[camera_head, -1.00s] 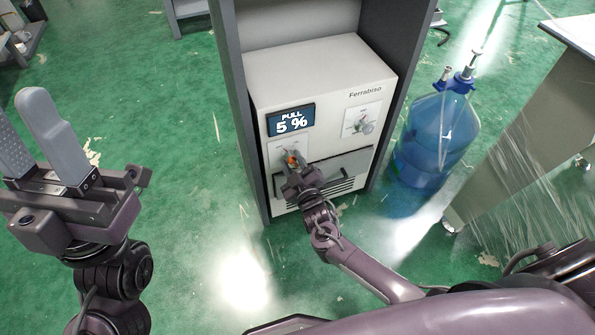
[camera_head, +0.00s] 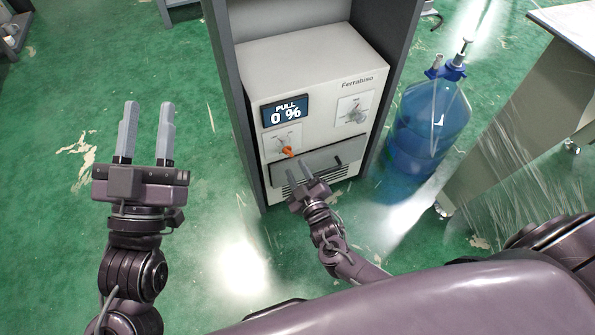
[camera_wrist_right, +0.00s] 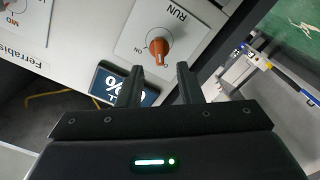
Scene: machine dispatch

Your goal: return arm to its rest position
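My right gripper (camera_head: 301,173) is in front of the white Ferrabiso machine (camera_head: 318,70), just below an orange knob (camera_head: 287,151). Its fingers are apart with nothing between them, and it is clear of the knob. In the right wrist view, the orange knob (camera_wrist_right: 158,46) on its RUN plate lies beyond the open fingertips (camera_wrist_right: 160,72). The machine's display (camera_head: 286,112) reads "PULL 0 %". My left gripper (camera_head: 147,125) is open and empty over the green floor at the left, its fingers pointing up in the picture.
A grey drawer front (camera_head: 308,165) is below the knob. A second control plate (camera_head: 354,108) is at the machine's upper right. A dark frame (camera_head: 232,100) surrounds the machine. A blue water bottle (camera_head: 428,125) stands to the right, near a wrapped table (camera_head: 545,110). Floor at left is open.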

